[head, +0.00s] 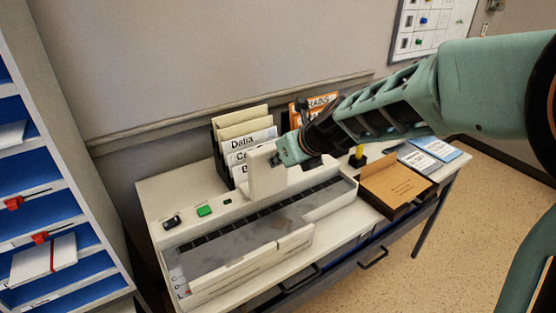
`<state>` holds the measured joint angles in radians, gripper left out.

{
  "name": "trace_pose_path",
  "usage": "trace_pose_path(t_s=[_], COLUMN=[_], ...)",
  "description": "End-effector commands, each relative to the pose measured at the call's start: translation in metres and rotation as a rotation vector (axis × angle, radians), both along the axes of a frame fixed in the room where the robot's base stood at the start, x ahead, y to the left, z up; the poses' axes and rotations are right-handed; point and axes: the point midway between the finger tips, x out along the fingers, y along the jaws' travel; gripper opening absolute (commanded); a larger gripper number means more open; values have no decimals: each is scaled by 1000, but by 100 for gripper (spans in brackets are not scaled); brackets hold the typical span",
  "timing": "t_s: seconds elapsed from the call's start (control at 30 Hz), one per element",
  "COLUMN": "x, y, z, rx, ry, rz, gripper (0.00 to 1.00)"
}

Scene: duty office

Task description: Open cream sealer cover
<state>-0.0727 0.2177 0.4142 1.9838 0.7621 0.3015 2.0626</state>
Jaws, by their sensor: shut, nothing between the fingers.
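The cream sealer (185,235) stands on the table's left part, with a black switch and green buttons on its back ledge. A long dark slotted strip and a grey bed run along its open top. A raised cream block (264,182) stands at the back of the sealer; I cannot tell whether it is the cover. A low cream panel (255,258) lies along the front edge. My gripper (277,157) is shut and empty at the top of the raised block. I cannot tell whether it touches the block, and the gripper hides part of it.
A black rack of labelled folders (243,130) stands behind the sealer. A brown box (397,185) and blue cards (440,147) lie at the right. A blue-shelved cabinet (55,215) stands close on the left. Drawer handles (374,260) stick out from the table front.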

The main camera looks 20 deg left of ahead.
Motion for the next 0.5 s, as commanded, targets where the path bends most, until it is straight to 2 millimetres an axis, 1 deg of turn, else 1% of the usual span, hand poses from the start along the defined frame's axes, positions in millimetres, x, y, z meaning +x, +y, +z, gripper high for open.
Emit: trace_pose_path(t_s=[0.17,0.33,0.5], x=[4,14,22], y=[5,17,27], z=[7,13,14], rx=[1,0,1], ry=[2,2,2], rz=[1,1,1], gripper=[0,0,0])
